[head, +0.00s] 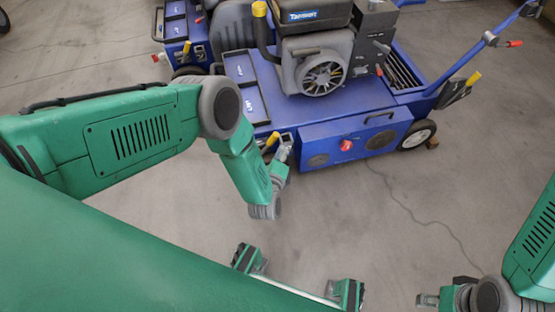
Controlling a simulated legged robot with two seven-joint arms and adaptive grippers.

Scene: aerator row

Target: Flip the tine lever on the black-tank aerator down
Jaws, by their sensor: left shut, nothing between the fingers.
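The near aerator has a blue body (335,110) and a black tank (310,12) on its engine. A short yellow-tipped lever (272,139) stands tilted up at its near left corner, likely the tine lever. My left gripper (284,150) is shut and empty, just right of this lever. I cannot tell whether they touch. My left forearm hides part of that corner. My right gripper (428,300) is low at the right, far from the aerator. It is too small and cut off to tell its opening.
A second blue aerator (180,28) stands behind at upper left. Concrete floor (400,220) is clear in front.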

